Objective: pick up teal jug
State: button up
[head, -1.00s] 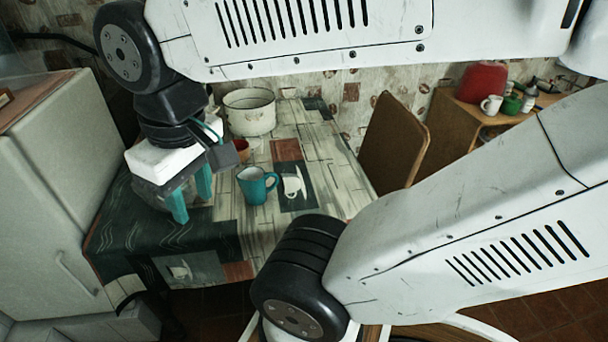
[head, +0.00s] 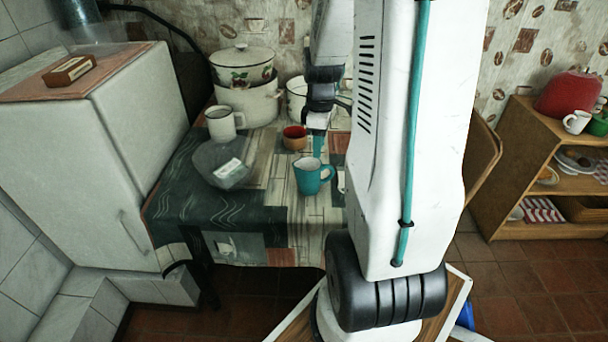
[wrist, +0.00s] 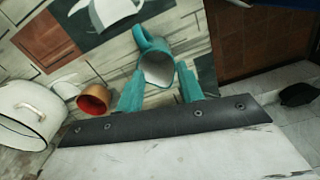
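The teal jug (head: 308,181) stands upright on the table in the head view, near the table's right part. In the wrist view the jug (wrist: 151,45) shows its open mouth and handle, just beyond and between my two teal fingers. My gripper (wrist: 160,70) is open, with one finger on each side of the jug's outline; whether they touch it I cannot tell. In the head view my gripper (head: 318,147) points down at the jug's far side, and my arm hides part of the table to its right.
A red-brown cup (head: 295,143) stands close behind the jug. White pots (head: 248,105), a white mug (head: 221,126) and a clear bag-like item (head: 212,160) are to the left. A fridge (head: 75,125) is left; a chair (head: 487,150) and wooden shelf (head: 500,170) are right.

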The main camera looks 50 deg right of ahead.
send_over(332, 172)
jog(key=w, duration=0.1)
jog(key=shift+n, duration=0.4)
jog(key=f, duration=0.4)
jog(key=shift+d+f, duration=0.2)
jog(key=shift+f, duration=0.1)
jog(key=f, duration=0.7)
jog(key=shift+s+f, duration=0.35)
jog(key=shift+s, duration=0.05)
grip_shut()
